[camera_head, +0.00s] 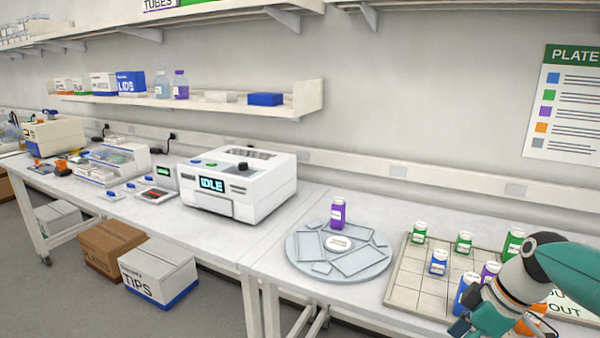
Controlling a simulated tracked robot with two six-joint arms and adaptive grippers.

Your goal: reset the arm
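One of my arms (512,282) comes in from the right edge, over the right part of the bench. Its gripper (465,327) points down to the lower left at the bottom edge of the view and is partly cut off. I cannot tell whether its fingers are open or shut, or whether they touch anything. A blue bottle (462,294) stands close beside the gripper, partly covered by it. My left arm and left gripper are not in view.
A gridded board (405,283) under the arm carries several green, blue and purple bottles. A round grey turntable (300,263) left of it bears a purple bottle (338,213). A white machine reading IDLE (240,185) stands further left. The bench between machine and turntable is clear.

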